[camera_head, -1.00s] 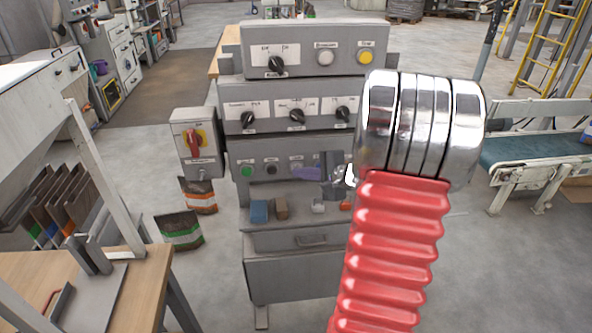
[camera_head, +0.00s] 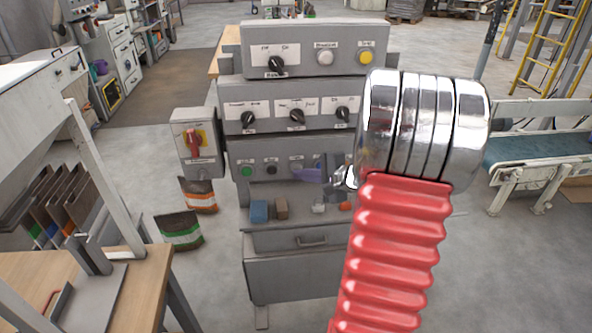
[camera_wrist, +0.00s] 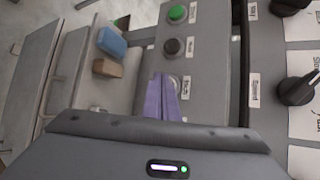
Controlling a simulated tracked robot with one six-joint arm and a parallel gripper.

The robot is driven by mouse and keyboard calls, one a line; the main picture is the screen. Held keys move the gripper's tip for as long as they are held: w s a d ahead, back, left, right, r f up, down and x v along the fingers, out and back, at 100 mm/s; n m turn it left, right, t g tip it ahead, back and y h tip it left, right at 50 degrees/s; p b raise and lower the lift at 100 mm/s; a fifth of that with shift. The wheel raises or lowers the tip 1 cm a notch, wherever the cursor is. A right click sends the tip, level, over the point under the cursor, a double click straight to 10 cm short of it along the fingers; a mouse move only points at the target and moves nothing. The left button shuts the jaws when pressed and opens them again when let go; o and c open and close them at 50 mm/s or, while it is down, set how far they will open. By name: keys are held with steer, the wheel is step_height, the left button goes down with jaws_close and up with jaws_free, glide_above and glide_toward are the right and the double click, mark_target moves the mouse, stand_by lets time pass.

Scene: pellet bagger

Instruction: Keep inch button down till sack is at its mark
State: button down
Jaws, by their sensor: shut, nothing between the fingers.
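My gripper (camera_wrist: 161,80) has its purple fingers shut and empty. In the wrist view their tips are at a pale button (camera_wrist: 174,80), the third in a row after a green button (camera_wrist: 178,13) and a black button (camera_wrist: 173,46). The fingers partly hide it; its label is too blurred to read, and I cannot tell whether it is pressed. In the head view my gripper (camera_head: 310,174) is at the lower button panel, partly behind my red and chrome arm. An orange-banded sack (camera_head: 198,195) and a green-banded sack (camera_head: 180,231) stand on the floor. No sack mark is distinguishable.
Knob panels (camera_head: 290,104) rise above the buttons. A red-handled switch box (camera_head: 195,142) is at their left. A blue block (camera_head: 259,211) and a brown block (camera_head: 281,208) lie on the ledge below. A conveyor (camera_head: 530,147) is at right, a workbench (camera_head: 120,290) at left.

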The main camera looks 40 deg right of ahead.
steer(key=shift+s+a, duration=0.3)
steer(key=shift+s, duration=0.15)
steer(key=s+a, duration=0.1)
steer(key=s, duration=0.1)
steer(key=s+a, duration=0.1)
steer(key=s, duration=0.1)
steer(key=shift+a, duration=0.4)
steer(key=shift+s, duration=0.15)
stand_by(1.3)
